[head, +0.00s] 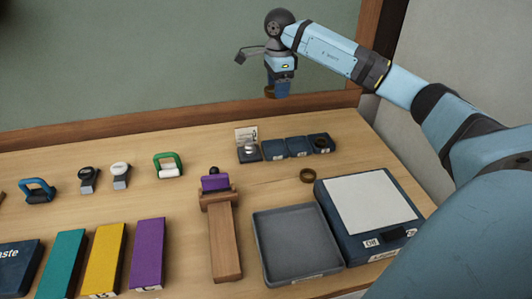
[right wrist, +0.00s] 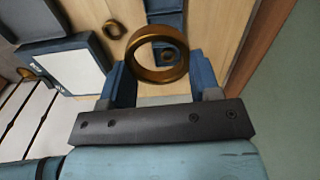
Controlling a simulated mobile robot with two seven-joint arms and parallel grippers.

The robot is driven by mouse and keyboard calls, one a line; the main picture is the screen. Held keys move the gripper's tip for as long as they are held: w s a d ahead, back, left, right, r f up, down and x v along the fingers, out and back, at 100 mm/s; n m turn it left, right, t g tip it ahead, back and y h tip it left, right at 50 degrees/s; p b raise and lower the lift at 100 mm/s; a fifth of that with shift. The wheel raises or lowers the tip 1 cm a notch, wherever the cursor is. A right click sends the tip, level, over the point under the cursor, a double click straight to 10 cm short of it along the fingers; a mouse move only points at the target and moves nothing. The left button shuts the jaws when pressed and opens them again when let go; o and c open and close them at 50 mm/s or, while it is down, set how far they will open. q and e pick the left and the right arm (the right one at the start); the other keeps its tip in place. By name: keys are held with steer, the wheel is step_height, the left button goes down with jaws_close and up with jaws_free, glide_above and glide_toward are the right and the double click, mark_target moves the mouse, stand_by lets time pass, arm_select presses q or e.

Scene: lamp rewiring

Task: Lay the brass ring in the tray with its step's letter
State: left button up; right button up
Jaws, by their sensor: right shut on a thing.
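My right gripper (head: 281,89) is shut on a brass ring (head: 270,94), held high above the back of the table. In the right wrist view the ring (right wrist: 140,38) stands out past the fingertips, between the two blue fingers. A row of small dark blue trays lies below on the table: a left one (head: 257,157), middle ones (head: 274,155) (head: 297,153) and a right one (head: 330,148). The left tray holds a small pale thing and the right one a dark round thing. Their letter labels are too small to read. My left gripper is out of view.
A second brass ring (head: 307,176) lies on the table by the white-topped box (head: 372,203). A large grey tray (head: 297,247) and a wooden stand with a purple block (head: 222,235) are in front. A small card (head: 246,133) stands behind the left small tray.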

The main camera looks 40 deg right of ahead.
steer(key=shift+m, duration=0.4)
steer(key=f, duration=1.8)
steer(key=shift+d+f+p, duration=0.2)
steer(key=shift+d+p, duration=0.1)
steer(key=shift+d, duration=0.1)
steer(key=shift+f, duration=0.3)
steer(key=shift+f+b, duration=0.45)
steer(key=shift+f, duration=0.15)
steer(key=o, duration=1)
step_height(320, 180, up, 13)
steer(key=shift+r, duration=0.15)
